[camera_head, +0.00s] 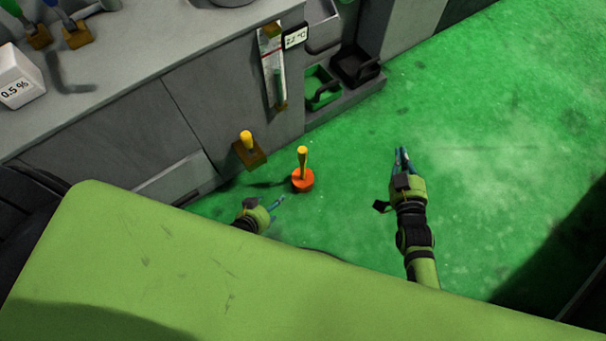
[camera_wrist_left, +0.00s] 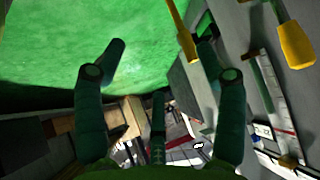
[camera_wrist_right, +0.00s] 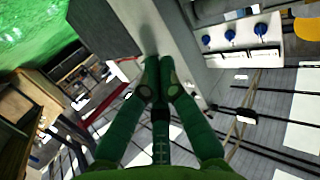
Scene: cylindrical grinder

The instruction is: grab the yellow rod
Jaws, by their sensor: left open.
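A yellow rod (camera_head: 302,160) stands upright on a round orange base (camera_head: 303,182) in the head view. A second yellow rod (camera_head: 246,140) sits on a brown block (camera_head: 249,155) at the machine front. My left gripper (camera_head: 277,204) is low and left of the orange base, apart from it. In the left wrist view, my left gripper (camera_wrist_left: 162,52) is open and empty; a yellow rod (camera_wrist_left: 181,28) shows near its right finger and a thicker yellow handle (camera_wrist_left: 296,42) at far right. My right gripper (camera_head: 403,156) is right of the rods; its fingers (camera_wrist_right: 158,72) are together, with nothing between them.
The grey machine (camera_head: 140,125) runs along the left and back. A green tray (camera_head: 322,88) and a dark tray (camera_head: 354,66) are on its side. A white box (camera_head: 18,76) sits on top. The green floor (camera_head: 470,130) is clear around my right gripper. My green body covers the foreground.

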